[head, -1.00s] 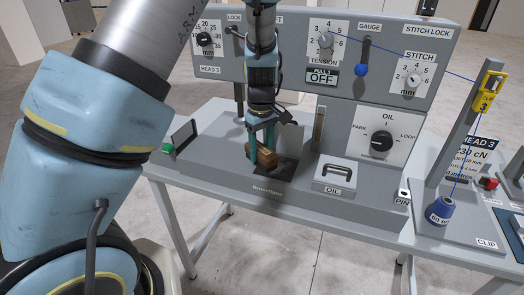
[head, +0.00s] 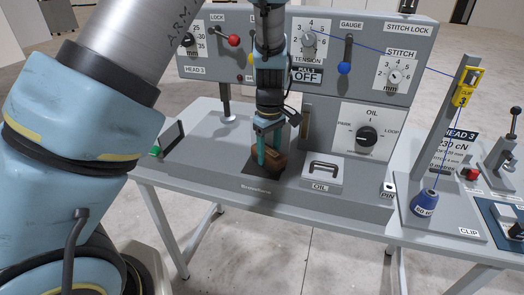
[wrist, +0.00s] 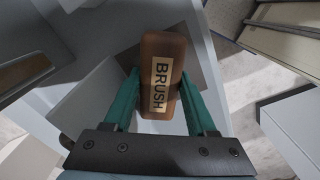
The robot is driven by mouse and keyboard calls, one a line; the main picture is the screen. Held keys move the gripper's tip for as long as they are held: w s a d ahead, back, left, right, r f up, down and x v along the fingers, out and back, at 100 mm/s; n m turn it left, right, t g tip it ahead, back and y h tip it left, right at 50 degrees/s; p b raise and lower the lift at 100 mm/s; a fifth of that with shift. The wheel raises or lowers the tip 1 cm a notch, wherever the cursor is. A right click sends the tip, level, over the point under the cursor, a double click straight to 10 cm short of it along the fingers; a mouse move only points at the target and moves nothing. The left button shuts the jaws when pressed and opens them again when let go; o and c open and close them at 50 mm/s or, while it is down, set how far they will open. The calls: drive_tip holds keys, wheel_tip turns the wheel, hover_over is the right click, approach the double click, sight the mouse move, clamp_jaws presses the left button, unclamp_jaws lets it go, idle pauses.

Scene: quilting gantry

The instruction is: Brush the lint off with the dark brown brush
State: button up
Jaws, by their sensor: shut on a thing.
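The dark brown brush (wrist: 162,65) has a tan label reading BRUSH. It lies between the two green fingers of my gripper (wrist: 156,98) in the wrist view, and the fingers are shut on its sides. In the head view the brush (head: 280,161) shows low under my gripper (head: 268,150), over a dark patch (head: 256,165) on the grey machine bed (head: 225,160). I cannot tell whether its underside touches the patch. The bristles are hidden, and no lint can be made out.
A grey OIL lid with a handle (head: 322,172) sits just right of the brush. Behind stands the panel with the OIL dial (head: 367,137) and red (head: 233,41) and blue (head: 344,68) knobs. A post with a yellow clip (head: 463,87) and blue thread cone (head: 425,202) stand right.

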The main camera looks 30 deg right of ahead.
sight(282, 154)
drive_tip(key=shift+s+d, duration=1.3)
drive_tip(key=shift+d, duration=0.1)
drive_tip(key=shift+w+a, duration=2.25)
drive_tip(key=shift+a, duration=0.2)
drive_tip(key=shift+w+a+f, duration=0.2)
drive_tip(key=shift+w+a, duration=0.85)
drive_tip(key=shift+a, duration=0.15)
wheel_tip(282, 154, up, 6)
drive_tip(key=shift+d+r, duration=0.1)
drive_tip(key=shift+r, duration=0.05)
drive_tip(key=shift+r, duration=1.4)
